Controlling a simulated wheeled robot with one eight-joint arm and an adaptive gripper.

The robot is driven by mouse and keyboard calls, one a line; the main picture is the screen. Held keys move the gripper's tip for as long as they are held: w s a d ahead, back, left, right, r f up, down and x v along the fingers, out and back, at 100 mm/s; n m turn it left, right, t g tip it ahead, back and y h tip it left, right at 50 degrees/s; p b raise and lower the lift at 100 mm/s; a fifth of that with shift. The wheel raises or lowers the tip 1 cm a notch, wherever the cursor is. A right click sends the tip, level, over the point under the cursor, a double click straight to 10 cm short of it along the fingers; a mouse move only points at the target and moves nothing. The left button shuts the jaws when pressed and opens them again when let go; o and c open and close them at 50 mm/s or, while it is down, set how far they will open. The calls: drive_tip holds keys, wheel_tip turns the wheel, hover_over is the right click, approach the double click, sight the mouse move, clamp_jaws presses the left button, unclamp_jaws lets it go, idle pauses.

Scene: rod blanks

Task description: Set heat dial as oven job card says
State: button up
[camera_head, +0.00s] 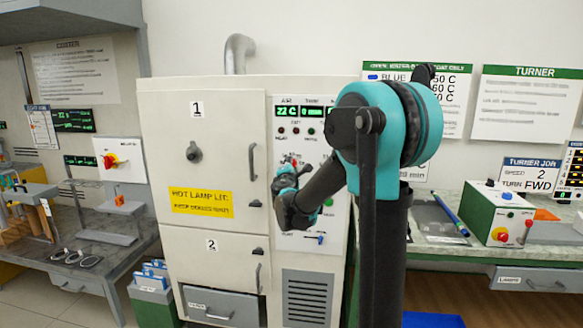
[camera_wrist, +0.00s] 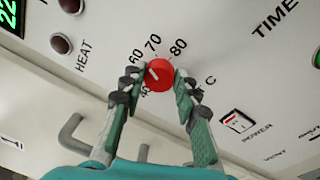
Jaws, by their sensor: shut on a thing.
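The red heat dial (camera_wrist: 159,75) sits on the pale oven panel in the wrist view. My gripper (camera_wrist: 157,84) has a finger on either side of it and is shut on it. The dial's white mark points up-left, roughly at 60. The numbers 60, 70 and 80 show around it; a lower number is partly hidden by the left finger. The oven (camera_head: 205,140) stands mid-picture in the head view, its green display (camera_head: 287,111) reading 22 C. The oven job card (camera_head: 452,80) on the wall is partly covered by my arm; "BLUE" and several C values show, not all legible.
A power switch (camera_wrist: 238,121) is right of the dial in the wrist view, and a dark red lamp (camera_wrist: 61,43) is left of it. Door handles (camera_head: 253,161) stick out from the oven front. Benches with tools flank the oven.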

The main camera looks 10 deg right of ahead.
drive_tip(key=shift+f+m, duration=0.1)
drive_tip(key=shift+m, duration=2)
drive_tip(key=o, duration=1.2)
drive_tip(key=shift+c, duration=0.2)
drive_tip(key=v, duration=1.2)
drive_tip(key=shift+f, duration=0.15)
